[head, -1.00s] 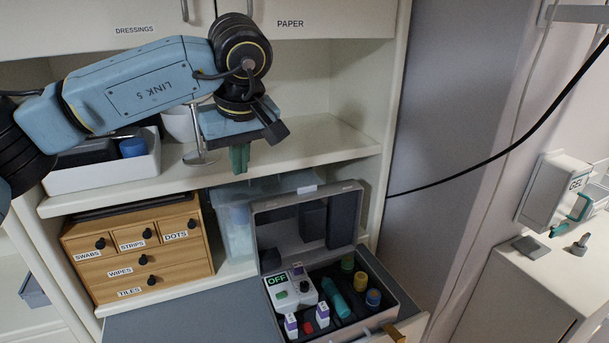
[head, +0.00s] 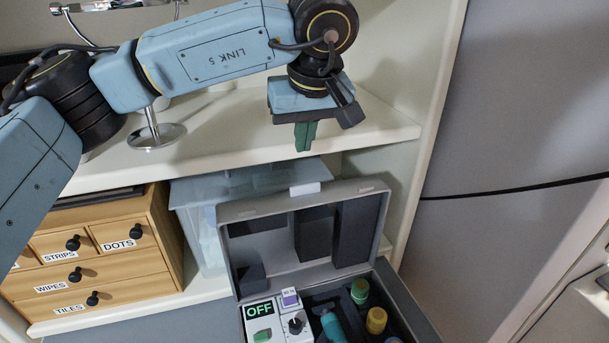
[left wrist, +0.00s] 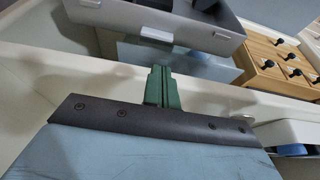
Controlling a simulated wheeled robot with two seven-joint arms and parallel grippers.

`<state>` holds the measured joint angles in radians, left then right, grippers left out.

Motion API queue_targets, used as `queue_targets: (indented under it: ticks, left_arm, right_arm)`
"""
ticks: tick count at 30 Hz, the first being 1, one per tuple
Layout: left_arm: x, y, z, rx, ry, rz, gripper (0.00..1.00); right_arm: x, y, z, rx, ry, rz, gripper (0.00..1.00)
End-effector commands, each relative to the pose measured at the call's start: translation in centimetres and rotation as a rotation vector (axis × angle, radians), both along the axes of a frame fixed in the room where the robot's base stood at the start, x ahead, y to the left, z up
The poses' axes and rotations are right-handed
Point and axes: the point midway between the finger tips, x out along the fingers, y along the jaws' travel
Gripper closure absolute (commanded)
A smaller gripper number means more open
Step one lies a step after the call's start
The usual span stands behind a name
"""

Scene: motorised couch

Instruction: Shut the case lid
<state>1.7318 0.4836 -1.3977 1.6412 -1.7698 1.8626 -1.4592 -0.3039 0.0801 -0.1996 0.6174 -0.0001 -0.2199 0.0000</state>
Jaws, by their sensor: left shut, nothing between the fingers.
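The grey case stands open on the counter, its lid (head: 276,205) raised nearly upright at the back. The case's front is cut off by the picture edge. My right gripper is not in view.
A shelf (head: 225,150) runs behind and beside my left gripper, with a round metal stand (head: 155,136) on it. A translucent bin (head: 200,215) stands behind the lid. A wooden drawer unit (head: 150,225) stands at left. Open space lies right of the case.

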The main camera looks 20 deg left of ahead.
Motion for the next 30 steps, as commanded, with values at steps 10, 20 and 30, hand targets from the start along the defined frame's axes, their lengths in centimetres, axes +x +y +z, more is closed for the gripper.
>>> queue_targets:
  ticks: [10,20,30]
  left_arm:
    - [1.3,1.0,-4.6,0.0,0.005,0.002,1.0]
    - [2.7,1.8,-8.9,-0.001,0.002,0.001,1.0]
    - [2.9,2.0,-9.5,0.0,0.0,0.001,1.0]
  right_arm:
    - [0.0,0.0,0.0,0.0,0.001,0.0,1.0]
    - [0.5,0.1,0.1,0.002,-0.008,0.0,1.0]
    - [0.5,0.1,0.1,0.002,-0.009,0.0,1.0]
